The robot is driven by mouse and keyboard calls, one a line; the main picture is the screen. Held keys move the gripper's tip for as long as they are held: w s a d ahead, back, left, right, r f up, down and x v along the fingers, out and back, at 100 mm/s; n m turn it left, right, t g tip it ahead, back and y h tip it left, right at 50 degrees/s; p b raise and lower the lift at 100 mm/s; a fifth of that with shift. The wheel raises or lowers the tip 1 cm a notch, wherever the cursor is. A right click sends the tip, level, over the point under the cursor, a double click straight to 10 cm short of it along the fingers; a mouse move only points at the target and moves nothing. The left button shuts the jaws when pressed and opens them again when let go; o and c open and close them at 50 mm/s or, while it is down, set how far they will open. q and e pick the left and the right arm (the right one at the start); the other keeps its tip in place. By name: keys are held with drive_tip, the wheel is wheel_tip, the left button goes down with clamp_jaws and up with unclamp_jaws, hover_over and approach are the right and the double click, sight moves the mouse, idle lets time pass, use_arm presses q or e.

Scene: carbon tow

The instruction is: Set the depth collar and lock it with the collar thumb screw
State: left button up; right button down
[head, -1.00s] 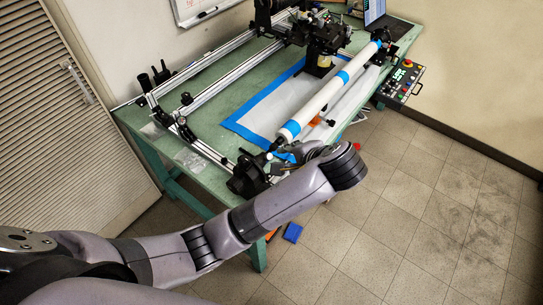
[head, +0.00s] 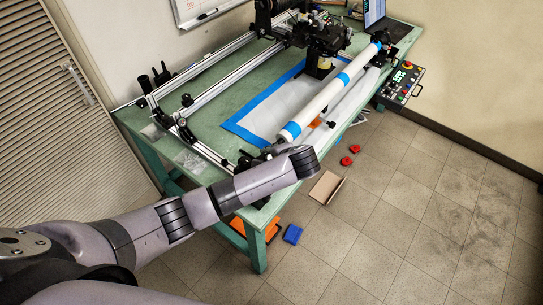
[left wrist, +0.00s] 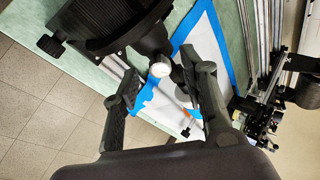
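In the left wrist view my left gripper (left wrist: 168,73) is open, with its two dark fingers spread. A small round pale disc (left wrist: 160,70) shows between the fingertips, at the end of a dark rounded part. A black ribbed housing (left wrist: 105,25) fills the top left, with a black knob (left wrist: 50,45) on its side. I cannot tell which part is the depth collar or its thumb screw. In the head view my left forearm hides the gripper at the near end of the bench. My right gripper is not in view.
A long white tube (head: 330,92) with blue tape bands runs along the green bench (head: 225,105). Metal rails (head: 215,68) lie to its left. A control box (head: 402,80) hangs at the right edge. Red pieces (head: 350,155), a cardboard piece (head: 326,187) and a blue block (head: 292,233) lie on the floor.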

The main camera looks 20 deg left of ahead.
use_arm(q)
drive_tip(key=shift+w+a+f, duration=0.25)
drive_tip(key=shift+f, duration=0.15)
drive_tip(key=shift+c, duration=0.5)
clamp_jaws()
